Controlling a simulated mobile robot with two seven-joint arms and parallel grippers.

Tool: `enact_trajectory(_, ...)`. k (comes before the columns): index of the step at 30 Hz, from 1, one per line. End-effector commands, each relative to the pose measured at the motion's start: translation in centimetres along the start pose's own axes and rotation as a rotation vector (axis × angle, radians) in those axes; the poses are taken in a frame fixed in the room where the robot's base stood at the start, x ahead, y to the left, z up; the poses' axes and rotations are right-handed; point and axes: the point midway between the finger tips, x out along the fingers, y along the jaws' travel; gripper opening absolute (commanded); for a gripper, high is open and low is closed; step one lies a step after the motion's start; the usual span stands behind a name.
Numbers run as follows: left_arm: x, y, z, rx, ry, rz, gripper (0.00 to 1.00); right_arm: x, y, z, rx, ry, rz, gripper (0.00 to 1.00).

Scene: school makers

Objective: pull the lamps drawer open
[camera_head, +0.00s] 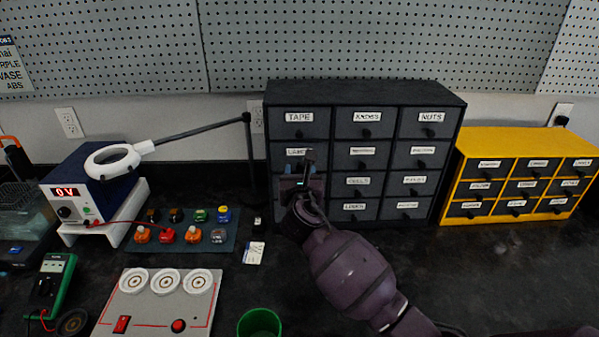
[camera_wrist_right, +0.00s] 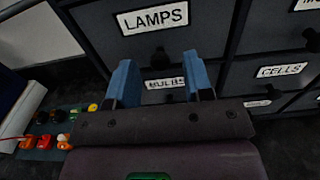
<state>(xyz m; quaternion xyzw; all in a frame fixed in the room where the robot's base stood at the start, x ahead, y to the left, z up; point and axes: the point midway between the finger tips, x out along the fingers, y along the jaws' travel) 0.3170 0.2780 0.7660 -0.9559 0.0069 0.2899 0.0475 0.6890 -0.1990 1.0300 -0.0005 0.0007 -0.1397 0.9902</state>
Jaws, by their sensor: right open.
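The dark drawer cabinet (camera_head: 365,92) stands at the back of the bench. Its lamps drawer (camera_head: 282,161) is in the left column, second from the top, and looks shut; my gripper partly covers it. In the right wrist view the white LAMPS label (camera_wrist_right: 152,18) is clear, with the drawer's dark round knob (camera_wrist_right: 160,58) below it. My right gripper (camera_head: 301,178) is open in front of the left column. In the wrist view its blue fingers (camera_wrist_right: 160,66) stand on either side of the knob; contact cannot be told. My left gripper is out of view.
A yellow drawer cabinet (camera_head: 450,208) stands at the right. At the left are a white ring lamp (camera_head: 113,161) on a jointed arm, a power supply (camera_head: 75,205) and a board of coloured buttons (camera_head: 180,249). A green cup (camera_head: 259,323) stands at the front.

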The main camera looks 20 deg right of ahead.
Motion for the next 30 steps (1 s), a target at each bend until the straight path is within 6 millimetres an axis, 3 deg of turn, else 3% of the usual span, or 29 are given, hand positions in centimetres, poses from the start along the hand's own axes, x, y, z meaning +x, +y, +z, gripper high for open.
enact_trajectory(14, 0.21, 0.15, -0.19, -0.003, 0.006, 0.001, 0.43, 1.07, 0.01, 0.04, 0.001, 0.000, 0.001, 0.45)
enact_trajectory(23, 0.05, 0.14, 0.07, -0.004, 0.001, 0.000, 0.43, 1.06, 0.01, 0.03, 0.001, 0.000, 0.001, 0.00)
enact_trajectory(30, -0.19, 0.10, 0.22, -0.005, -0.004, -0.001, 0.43, 0.95, 0.01, 0.10, 0.000, 0.000, 0.001, 0.00)
